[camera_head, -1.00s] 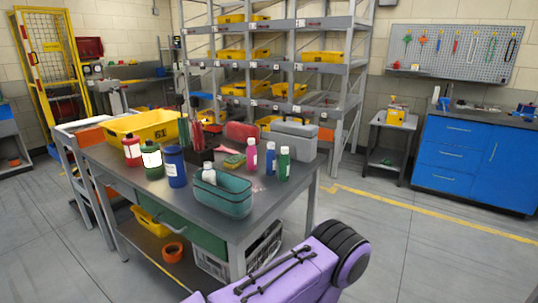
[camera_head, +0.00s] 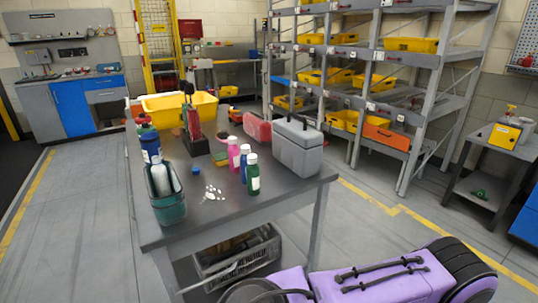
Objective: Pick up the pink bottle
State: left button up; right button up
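The pink bottle (camera_head: 233,154) stands upright on the grey table (camera_head: 285,190), left of a blue bottle (camera_head: 244,162) and a green bottle (camera_head: 253,175). These two stand close to it on its right and near side. Its upper part shows clearly; the blue bottle is very near its right edge. Neither of my grippers is in view.
A teal basket (camera_head: 168,208) holding a pale bottle stands at the table's left edge. A grey case (camera_head: 298,145) and a red case (camera_head: 258,129) stand behind the bottles. A yellow bin (camera_head: 180,107) is at the far end. White bits lie on the tabletop.

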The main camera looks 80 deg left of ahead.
aim_at(234, 154)
jog(key=i, duration=0.1)
jog(key=u, duration=1.5)
